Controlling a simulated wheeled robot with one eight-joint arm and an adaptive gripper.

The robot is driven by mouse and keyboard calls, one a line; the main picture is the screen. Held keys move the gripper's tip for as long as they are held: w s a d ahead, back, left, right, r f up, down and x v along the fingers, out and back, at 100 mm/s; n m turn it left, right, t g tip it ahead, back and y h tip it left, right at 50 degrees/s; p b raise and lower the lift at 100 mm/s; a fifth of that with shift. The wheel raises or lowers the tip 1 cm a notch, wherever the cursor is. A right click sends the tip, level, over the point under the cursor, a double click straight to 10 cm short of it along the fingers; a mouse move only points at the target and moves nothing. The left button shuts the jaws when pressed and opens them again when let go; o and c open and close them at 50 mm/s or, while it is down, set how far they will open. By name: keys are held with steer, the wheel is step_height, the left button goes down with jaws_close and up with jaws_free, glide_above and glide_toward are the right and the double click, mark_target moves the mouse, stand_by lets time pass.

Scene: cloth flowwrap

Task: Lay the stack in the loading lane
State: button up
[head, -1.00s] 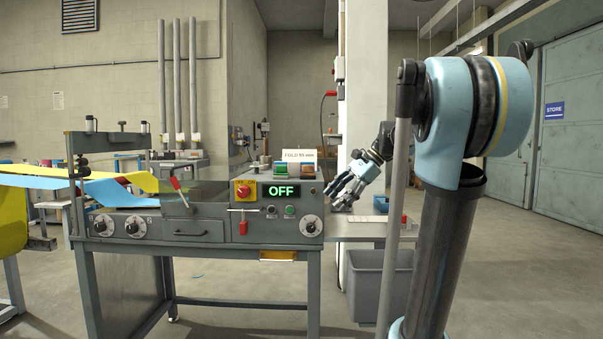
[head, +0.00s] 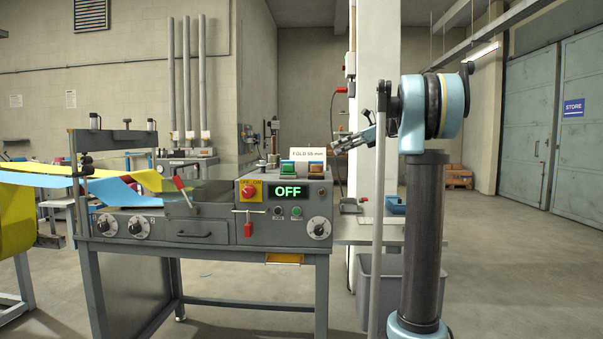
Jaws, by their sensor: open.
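My gripper (head: 338,145) is raised above the right end of the grey machine (head: 205,225), just right of the "FOLD 55 mm" card (head: 308,156). It is open, and I see nothing held in it. I cannot make out a stack for certain. A small blue object (head: 395,205) lies on the side table (head: 352,234), right of the machine and partly behind my arm. I cannot tell what it is. No loading lane can be picked out clearly.
Yellow (head: 60,172) and blue (head: 110,188) webs run into the machine's left side. Its display (head: 287,191) reads OFF. Green (head: 287,168) and orange-brown (head: 316,169) blocks sit on top. A grey bin (head: 367,290) stands under the side table. Open floor lies at the right.

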steer(key=x, duration=1.3)
steer(key=shift+w+a+f, duration=0.15)
steer(key=shift+a, duration=0.1)
steer(key=c, duration=0.8)
step_height(320, 180, up, 10)
steer(key=shift+r, duration=0.1)
